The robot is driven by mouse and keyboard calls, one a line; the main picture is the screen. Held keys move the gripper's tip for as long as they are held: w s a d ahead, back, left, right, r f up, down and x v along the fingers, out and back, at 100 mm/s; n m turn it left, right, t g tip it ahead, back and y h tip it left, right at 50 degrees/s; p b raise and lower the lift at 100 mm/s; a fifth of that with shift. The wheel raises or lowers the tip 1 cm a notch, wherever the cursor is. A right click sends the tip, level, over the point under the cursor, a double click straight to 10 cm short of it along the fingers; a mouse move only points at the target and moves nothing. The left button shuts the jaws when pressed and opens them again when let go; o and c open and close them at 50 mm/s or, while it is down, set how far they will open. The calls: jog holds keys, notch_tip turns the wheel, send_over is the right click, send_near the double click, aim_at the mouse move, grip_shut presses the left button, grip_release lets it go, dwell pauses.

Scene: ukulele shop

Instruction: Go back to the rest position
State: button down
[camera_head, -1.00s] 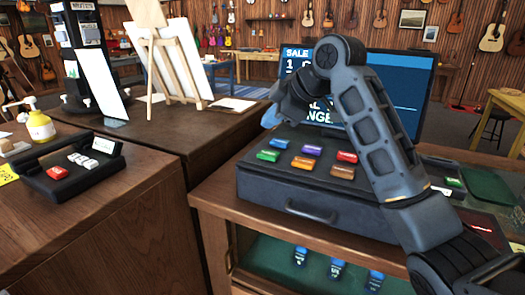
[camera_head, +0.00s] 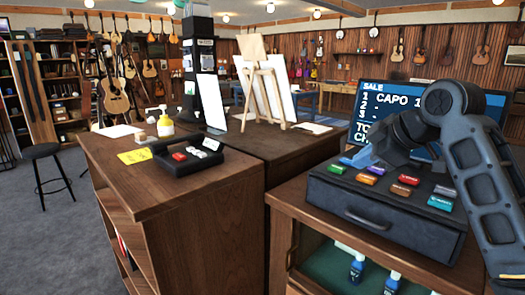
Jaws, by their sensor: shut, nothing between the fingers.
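My gripper (camera_head: 362,158) hangs at the end of my folded arm on the right side of the head view. It is shut and empty, above the back left part of a dark cash register (camera_head: 390,215) with coloured keys. Its tip looks bluish, and the fingers are small and partly hidden by my arm. I cannot tell how far it is above the keys. My arm's upper link hides part of the sale screen (camera_head: 378,100) behind the register.
The register stands on a wooden cabinet (camera_head: 285,200) at right. An easel (camera_head: 262,90) stands behind. Floor (camera_head: 55,230) is open at left, near a stool (camera_head: 45,150).

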jog(key=s+a+f+m+t+y, duration=0.1)
jog(key=s+a+f+m, duration=0.15)
jog(key=f, duration=0.55)
jog(key=s+a+f+m+t, duration=0.1)
jog(key=s+a+f+m, duration=0.1)
jog(key=s+a+f, duration=0.35)
jog(key=s+f+m+t+h, duration=0.2)
jog(key=s+f+m, duration=0.4)
jog(key=s+f, duration=0.7)
jog(key=s+d+f+m+t+h, duration=0.1)
jog(key=s+d+m, duration=0.1)
jog(key=s, duration=0.7)
jog(key=s+d+f+m+t+h, duration=0.1)
jog(key=s+m, duration=0.1)
jog(key=s, duration=0.8)
jog(key=s+d+r, duration=0.2)
jog(key=s+r, duration=0.2)
jog(key=s, duration=0.4)
jog(key=s+d+r+h, duration=0.1)
jog(key=s+d+r, duration=0.1)
jog(key=s+r, duration=0.3)
jog(key=s, duration=0.3)
jog(key=shift+s+d+r+t, duration=0.2)
jog(key=shift+d+r+t, duration=0.05)
jog(key=shift+r+t, duration=0.05)
